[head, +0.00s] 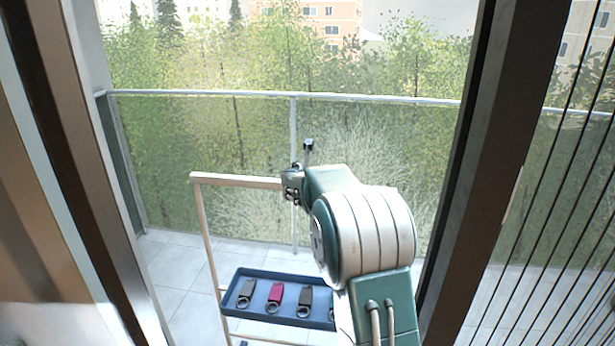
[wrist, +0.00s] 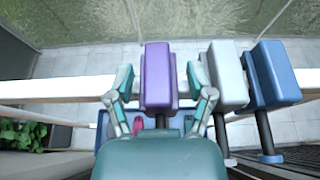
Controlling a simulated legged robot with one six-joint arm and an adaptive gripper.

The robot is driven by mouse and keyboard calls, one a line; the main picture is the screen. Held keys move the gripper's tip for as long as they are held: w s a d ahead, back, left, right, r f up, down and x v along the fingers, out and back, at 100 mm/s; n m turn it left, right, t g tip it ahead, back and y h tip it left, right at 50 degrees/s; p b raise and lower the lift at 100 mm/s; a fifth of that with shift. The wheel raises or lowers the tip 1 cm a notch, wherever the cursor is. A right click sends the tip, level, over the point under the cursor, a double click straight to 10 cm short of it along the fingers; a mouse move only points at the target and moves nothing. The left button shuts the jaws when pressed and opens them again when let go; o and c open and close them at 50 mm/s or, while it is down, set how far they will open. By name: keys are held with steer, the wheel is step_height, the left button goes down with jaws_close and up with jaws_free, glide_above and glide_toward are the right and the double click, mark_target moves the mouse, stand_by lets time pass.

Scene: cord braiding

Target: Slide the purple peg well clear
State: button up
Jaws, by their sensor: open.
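The purple peg (wrist: 157,80) is a block on the pale wooden rail, in the middle of the wrist view. My gripper (wrist: 159,72) is open, with one teal finger on each side of the peg. A narrow gap shows between each finger and the peg. Right of it are a white peg (wrist: 224,78), close to the right finger, and a blue peg (wrist: 275,74).
A blue tray (head: 280,274) with several ringed tags, one of them red (head: 275,293), sits low on the frame. A glass railing (head: 293,170) stands behind. Door frames (head: 480,170) flank the opening. The rail left of the purple peg is free of pegs in the wrist view.

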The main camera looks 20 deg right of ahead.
mark_target(253, 179)
steer(key=shift+a, duration=0.65)
steer(key=c, duration=0.3)
steer(key=shift+d, duration=0.25)
steer(key=c, duration=0.5)
steer(key=shift+d, duration=0.25)
jaws_close()
steer(key=shift+d, duration=0.25)
steer(key=w+a, duration=0.3)
steer(key=a, duration=0.1)
steer(key=w+a, duration=0.3)
steer(key=a, duration=0.2)
steer(key=w+a, duration=0.3)
steer(key=a, duration=0.2)
steer(key=shift+w+a+f, duration=0.1)
steer(key=shift+w+a, duration=0.05)
steer(key=shift+w, duration=0.05)
steer(key=o, duration=0.8)
jaws_free()
steer(key=v, duration=1.2)
steer(key=shift+a, duration=0.4)
